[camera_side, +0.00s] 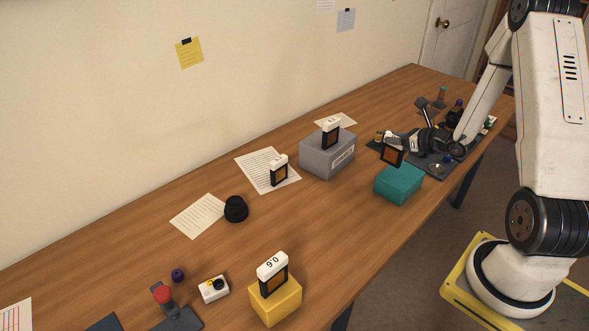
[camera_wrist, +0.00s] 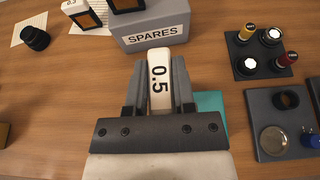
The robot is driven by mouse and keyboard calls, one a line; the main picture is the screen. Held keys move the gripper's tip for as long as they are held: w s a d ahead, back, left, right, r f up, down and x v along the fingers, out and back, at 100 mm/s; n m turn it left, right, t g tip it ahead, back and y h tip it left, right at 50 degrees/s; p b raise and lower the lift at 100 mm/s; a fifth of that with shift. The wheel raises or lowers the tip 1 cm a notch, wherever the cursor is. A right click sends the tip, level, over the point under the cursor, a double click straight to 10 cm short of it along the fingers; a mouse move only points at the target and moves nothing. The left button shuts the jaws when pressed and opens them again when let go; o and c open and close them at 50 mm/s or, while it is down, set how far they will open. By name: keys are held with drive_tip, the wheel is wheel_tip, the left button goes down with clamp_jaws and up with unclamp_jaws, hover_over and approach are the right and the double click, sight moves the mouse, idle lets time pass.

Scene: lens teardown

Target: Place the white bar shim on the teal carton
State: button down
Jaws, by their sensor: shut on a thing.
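My gripper (camera_side: 394,141) is shut on a white bar shim, whose white top reads 0.5 in the wrist view (camera_wrist: 159,75). In the side view its dark frame with an orange window (camera_side: 391,156) hangs below the fingers, roughly upright, at the top of the teal carton (camera_side: 398,187). I cannot tell whether its lower edge touches the carton. In the wrist view the teal carton (camera_wrist: 211,102) is mostly hidden behind my gripper (camera_wrist: 160,62). The shim's white top is mostly hidden by the fingers in the side view.
A grey SPARES carton (camera_side: 328,158) beside the teal one bears another shim (camera_side: 330,132). One shim (camera_side: 279,170) stands on paper, and another (camera_side: 272,273) on a yellow carton (camera_side: 277,304). Dark trays with small parts (camera_wrist: 262,52) lie to the right in the wrist view.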

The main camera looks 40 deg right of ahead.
sight(383, 149)
drive_tip(key=shift+f, duration=0.15)
drive_tip(key=shift+f, duration=1.65)
drive_tip(key=shift+f, duration=0.15)
drive_tip(key=shift+c, duration=2.2)
unclamp_jaws()
drive_tip(key=shift+r, duration=0.2)
drive_tip(key=v, duration=0.7)
drive_tip(key=shift+s, duration=0.25)
